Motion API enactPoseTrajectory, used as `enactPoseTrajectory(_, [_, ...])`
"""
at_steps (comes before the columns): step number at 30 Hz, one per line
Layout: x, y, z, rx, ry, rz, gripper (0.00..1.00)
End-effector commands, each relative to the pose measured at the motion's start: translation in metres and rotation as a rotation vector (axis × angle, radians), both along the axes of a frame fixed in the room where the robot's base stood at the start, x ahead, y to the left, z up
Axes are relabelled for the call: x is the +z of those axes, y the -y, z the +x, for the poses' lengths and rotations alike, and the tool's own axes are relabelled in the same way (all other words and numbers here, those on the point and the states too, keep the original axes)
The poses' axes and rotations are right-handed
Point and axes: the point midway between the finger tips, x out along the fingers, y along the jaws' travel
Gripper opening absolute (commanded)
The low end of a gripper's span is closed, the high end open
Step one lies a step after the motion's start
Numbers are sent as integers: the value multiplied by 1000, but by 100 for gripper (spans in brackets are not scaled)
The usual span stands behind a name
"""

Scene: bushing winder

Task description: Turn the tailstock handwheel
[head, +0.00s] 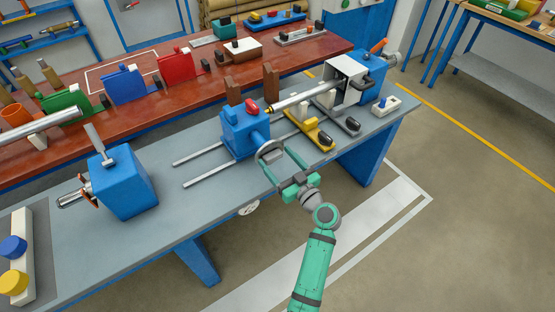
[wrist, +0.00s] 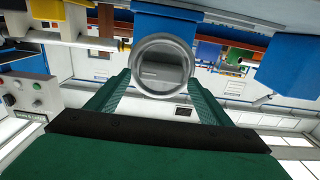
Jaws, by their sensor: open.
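The tailstock (head: 240,132) is a blue block on the grey bench, with a red knob on top. Its round grey handwheel (head: 270,152) faces my side of the bench. My green gripper (head: 280,164) is open at the handwheel, its fingers spread to either side. In the wrist view the handwheel (wrist: 162,52) appears as a metallic ring with a grey centre, between and just beyond the fingertips (wrist: 160,84). I cannot tell whether either finger touches the rim. Nothing is held.
A long metal shaft (head: 305,97) runs from the tailstock to the blue headstock (head: 370,70). Yellow and dark parts (head: 311,127) lie beside it. Another blue block (head: 124,184) stands at the left of the grey bench (head: 215,213). The floor in front is clear.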

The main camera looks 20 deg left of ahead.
Motion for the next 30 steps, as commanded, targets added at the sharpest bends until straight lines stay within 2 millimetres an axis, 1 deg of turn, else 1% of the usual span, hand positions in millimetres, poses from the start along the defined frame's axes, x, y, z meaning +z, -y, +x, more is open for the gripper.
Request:
enactPoseTrajectory(3, [0, -3, 2, 1, 0, 0, 73])
enactPoseTrajectory(9, [0, -2, 2, 0, 0, 0, 73])
enactPoseTrajectory(10, [0, -2, 2, 0, 0, 0, 69])
enactPoseTrajectory(11, [0, -2, 2, 0, 0, 0, 62])
enactPoseTrajectory(12, [0, -2, 2, 0, 0, 0, 52])
enactPoseTrajectory(14, [0, -2, 2, -1, 0, 0, 38])
enactPoseTrajectory(15, [0, -2, 2, -1, 0, 0, 32])
enactPoseTrajectory(23, [0, -1, 2, -1, -11, 9, 32])
enactPoseTrajectory(30, [0, -1, 3, -2, -84, 64, 32])
